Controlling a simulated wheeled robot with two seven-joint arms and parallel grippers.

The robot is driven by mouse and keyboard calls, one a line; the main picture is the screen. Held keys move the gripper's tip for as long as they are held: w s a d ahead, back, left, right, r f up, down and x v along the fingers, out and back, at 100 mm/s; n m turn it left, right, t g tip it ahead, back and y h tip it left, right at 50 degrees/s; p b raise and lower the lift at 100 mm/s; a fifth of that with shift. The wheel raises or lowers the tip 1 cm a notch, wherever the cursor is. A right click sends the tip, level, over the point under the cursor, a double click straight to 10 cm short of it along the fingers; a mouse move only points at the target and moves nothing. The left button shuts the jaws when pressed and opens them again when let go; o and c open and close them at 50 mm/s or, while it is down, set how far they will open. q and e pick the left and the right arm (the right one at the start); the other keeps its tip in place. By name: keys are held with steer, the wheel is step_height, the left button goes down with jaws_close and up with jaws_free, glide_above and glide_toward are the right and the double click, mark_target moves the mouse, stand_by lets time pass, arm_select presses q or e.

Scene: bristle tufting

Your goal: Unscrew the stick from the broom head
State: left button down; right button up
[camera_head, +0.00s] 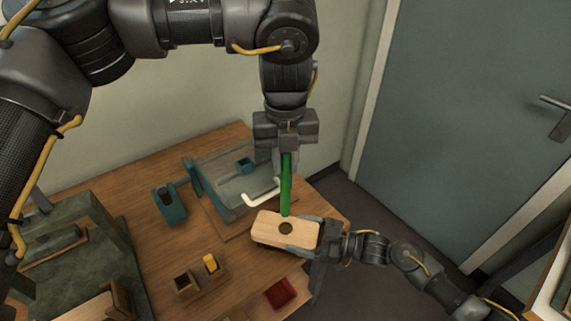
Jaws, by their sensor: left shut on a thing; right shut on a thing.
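The green stick (286,185) hangs upright from my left gripper (287,150), which is shut on its upper part. The broom head (267,226) is a pale wooden block with a dark round hole in its top face. My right gripper (312,247) is shut on the block's right end. The stick's lower end shows just above the hole in the picture, overlapping the block's far edge. The whole hole is visible, so the stick appears to be out of it. The gap between them is hard to judge. The block's underside is hidden.
The wooden table (225,265) carries a teal and clear fixture (225,180) with a white bent handle (262,196), a teal holder (170,205) and small wooden blocks (186,283). A green machine (75,250) stands at left, a red tray (280,293) in front. A grey door (480,120) is at right.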

steer(key=o, duration=1.9)
steer(key=b+v, duration=0.3)
steer(key=v, duration=0.9)
